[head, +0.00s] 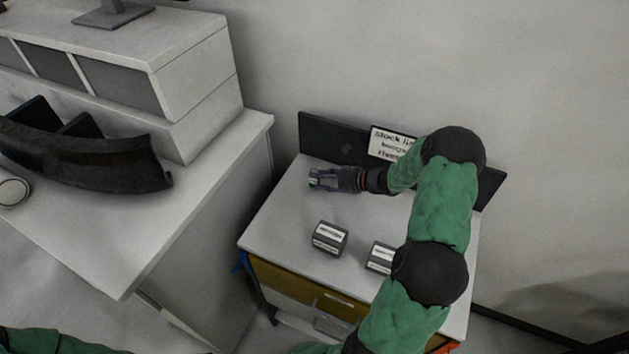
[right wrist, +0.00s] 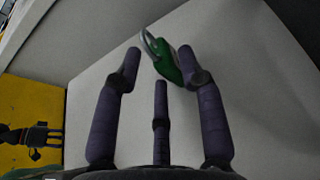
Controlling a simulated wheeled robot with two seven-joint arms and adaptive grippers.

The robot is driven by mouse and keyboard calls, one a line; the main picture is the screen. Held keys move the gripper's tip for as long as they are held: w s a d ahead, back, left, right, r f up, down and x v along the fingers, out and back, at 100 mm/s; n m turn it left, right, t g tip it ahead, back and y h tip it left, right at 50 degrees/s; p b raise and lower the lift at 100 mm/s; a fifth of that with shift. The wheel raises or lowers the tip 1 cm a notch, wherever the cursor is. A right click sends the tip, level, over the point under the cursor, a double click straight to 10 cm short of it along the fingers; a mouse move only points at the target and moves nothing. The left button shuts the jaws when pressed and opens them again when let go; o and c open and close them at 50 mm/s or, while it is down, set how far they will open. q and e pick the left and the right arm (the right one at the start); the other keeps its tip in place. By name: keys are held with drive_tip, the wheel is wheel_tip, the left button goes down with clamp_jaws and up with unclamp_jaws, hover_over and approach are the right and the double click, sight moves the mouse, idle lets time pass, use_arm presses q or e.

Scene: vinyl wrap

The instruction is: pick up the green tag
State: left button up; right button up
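The green tag (right wrist: 168,66) has a metal ring (right wrist: 152,44) and shows in the right wrist view at the fingertips of my right gripper (right wrist: 159,64). The gripper's fingers are spread apart, with the tag between and just beyond the tips, close to the right finger. I cannot tell whether they touch. In the head view my right gripper (head: 320,180) is low over the back left of the white cabinet top (head: 288,215). The tag is not clear there. My left gripper is out of view; only a green sleeve shows at the bottom left.
Two dark blocks with white labels stand on the cabinet top, one near the front (head: 330,238) and one (head: 380,257) partly behind my right arm. A dark back panel (head: 335,140) carries a printed sign (head: 392,144). A white desk (head: 200,190) stands at left.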

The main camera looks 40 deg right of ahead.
sight(310, 186)
drive_tip(key=x, duration=0.5)
drive_tip(key=shift+s+f+b, duration=0.1)
drive_tip(key=shift+f+b, duration=0.1)
drive_tip(key=shift+b, duration=0.15)
clamp_jaws()
drive_tip(key=shift+d+r, duration=0.1)
drive_tip(key=shift+r, duration=0.5)
wheel_tip(310, 186, up, 2)
drive_tip(key=shift+r+p, duration=0.1)
drive_tip(key=shift+p, duration=0.3)
drive_tip(key=s+a+r, duration=0.2)
drive_tip(key=a+r, duration=0.3)
drive_tip(key=a, duration=0.1)
drive_tip(key=s+a+r+p, duration=0.1)
drive_tip(key=s+a+r, duration=0.2)
drive_tip(key=a, duration=0.4)
drive_tip(key=shift+s+r, duration=0.3)
drive_tip(key=shift+r, duration=0.55)
